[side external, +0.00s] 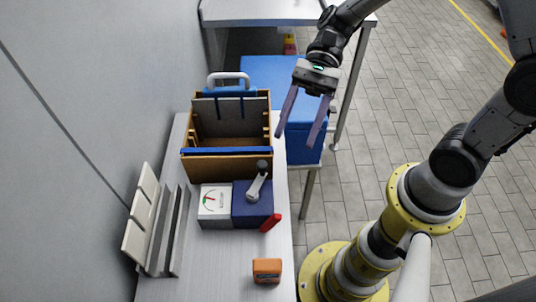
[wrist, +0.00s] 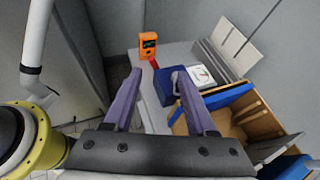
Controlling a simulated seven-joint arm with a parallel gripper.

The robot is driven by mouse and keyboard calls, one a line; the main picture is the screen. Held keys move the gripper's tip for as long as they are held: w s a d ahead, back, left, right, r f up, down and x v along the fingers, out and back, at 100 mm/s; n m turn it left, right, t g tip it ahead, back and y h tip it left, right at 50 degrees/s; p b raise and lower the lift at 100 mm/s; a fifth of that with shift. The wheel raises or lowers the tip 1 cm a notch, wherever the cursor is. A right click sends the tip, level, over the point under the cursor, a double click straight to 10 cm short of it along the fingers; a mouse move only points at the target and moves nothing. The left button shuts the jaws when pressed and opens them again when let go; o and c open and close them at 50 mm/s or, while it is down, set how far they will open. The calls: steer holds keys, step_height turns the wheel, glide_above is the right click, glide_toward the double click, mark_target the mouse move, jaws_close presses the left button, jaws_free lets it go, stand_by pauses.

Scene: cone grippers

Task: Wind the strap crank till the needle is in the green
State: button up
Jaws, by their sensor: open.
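The strap crank (side external: 257,185) is a grey arm with a dark knob, set on top of a dark blue box (side external: 240,214) on the bench. A white gauge (side external: 215,200) with a red needle and a small green mark sits at the box's left; where the needle stands against the green is too small to tell. A blue strap (side external: 225,151) runs across the front of a wooden crate behind the box. My gripper (side external: 299,141) is open and empty, above and to the right of the crate, apart from the crank. In the wrist view the crank (wrist: 178,75) shows beyond the fingers, partly hidden.
A red handle (side external: 271,223) projects at the box's right front. An orange device (side external: 267,270) stands near the front of the bench (side external: 210,265). Pale panels in a rack (side external: 140,222) stand along the left wall. A large blue box (side external: 270,75) is behind the gripper.

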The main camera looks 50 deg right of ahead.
mark_target(264, 162)
steer(key=w+d+m+t+y, duration=0.1)
steer(key=d+m+t+y, duration=0.1)
steer(key=d+m+t, duration=0.4)
steer(key=shift+g+h, duration=0.3)
steer(key=x, duration=0.8)
steer(key=f+x, duration=0.1)
steer(key=x, duration=0.3)
steer(key=shift+w+a, duration=0.15)
steer(key=shift+w, duration=0.05)
jaws_close()
